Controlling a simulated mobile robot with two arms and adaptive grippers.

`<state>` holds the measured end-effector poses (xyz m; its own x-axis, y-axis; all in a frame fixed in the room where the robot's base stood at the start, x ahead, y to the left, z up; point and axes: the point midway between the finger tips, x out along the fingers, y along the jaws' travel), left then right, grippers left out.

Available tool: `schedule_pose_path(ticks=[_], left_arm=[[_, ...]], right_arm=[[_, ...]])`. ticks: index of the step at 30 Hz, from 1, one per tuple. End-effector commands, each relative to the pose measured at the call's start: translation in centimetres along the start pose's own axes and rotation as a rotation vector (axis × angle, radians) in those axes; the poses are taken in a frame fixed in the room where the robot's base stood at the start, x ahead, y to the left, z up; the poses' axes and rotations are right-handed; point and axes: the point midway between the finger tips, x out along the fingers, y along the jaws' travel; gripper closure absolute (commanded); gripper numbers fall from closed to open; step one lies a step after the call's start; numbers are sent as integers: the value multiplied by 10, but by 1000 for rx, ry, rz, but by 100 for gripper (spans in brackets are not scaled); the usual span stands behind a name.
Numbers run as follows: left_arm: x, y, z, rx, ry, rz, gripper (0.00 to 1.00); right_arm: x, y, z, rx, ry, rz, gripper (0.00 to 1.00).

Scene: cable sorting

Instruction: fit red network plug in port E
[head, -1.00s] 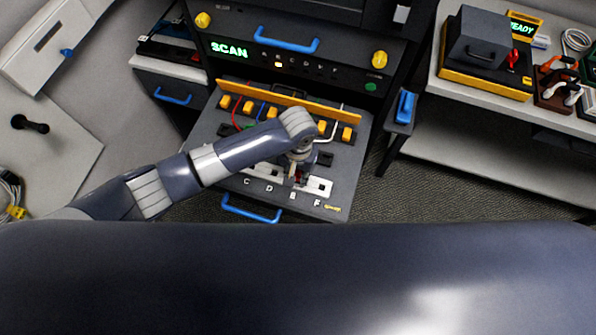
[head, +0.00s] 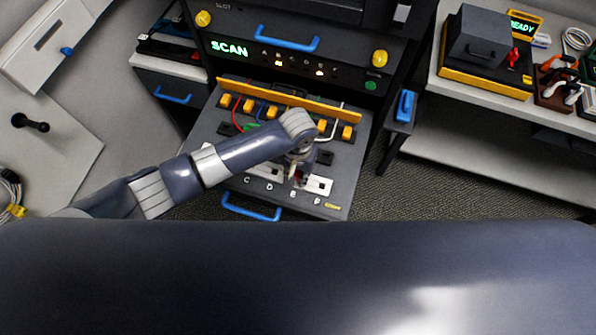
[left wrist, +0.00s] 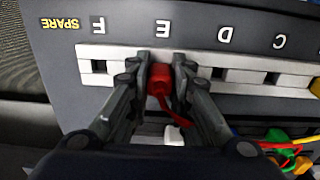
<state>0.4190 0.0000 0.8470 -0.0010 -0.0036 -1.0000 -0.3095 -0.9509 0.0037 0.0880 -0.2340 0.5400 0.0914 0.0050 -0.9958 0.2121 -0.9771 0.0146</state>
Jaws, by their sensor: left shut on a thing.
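The red network plug (left wrist: 160,80) is between the fingertips of my left gripper (left wrist: 160,74) in the left wrist view, with its red cable trailing back between the fingers. It is at the white port strip (left wrist: 96,66), in line with the letter E (left wrist: 163,29), and covers that port. How deep it sits cannot be seen. In the head view my left gripper (head: 299,176) is low over the strip (head: 320,186) on the pulled-out drawer (head: 338,204). My right gripper is not in view.
Ports F (left wrist: 99,66) and D (left wrist: 218,76) look empty. Yellow plugs (head: 225,101) and coloured cables lie behind the strip, below an orange bar (head: 290,101). A blue handle (head: 250,208) is on the drawer front. A side bench (head: 470,157) stands right.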

Motion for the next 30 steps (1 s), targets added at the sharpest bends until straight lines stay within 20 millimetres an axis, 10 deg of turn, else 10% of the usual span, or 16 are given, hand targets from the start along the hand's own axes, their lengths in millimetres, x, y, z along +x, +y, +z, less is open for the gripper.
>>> schedule_pose_path(ticks=[6,7,9,30], left_arm=[[0,0,0,0,0,0,100],[0,0,0,0,0,0,74],[0,0,0,0,1,0,58],[0,0,0,0,0,0,37]], right_arm=[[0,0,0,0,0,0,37],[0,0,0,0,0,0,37],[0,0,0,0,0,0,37],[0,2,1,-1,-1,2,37]])
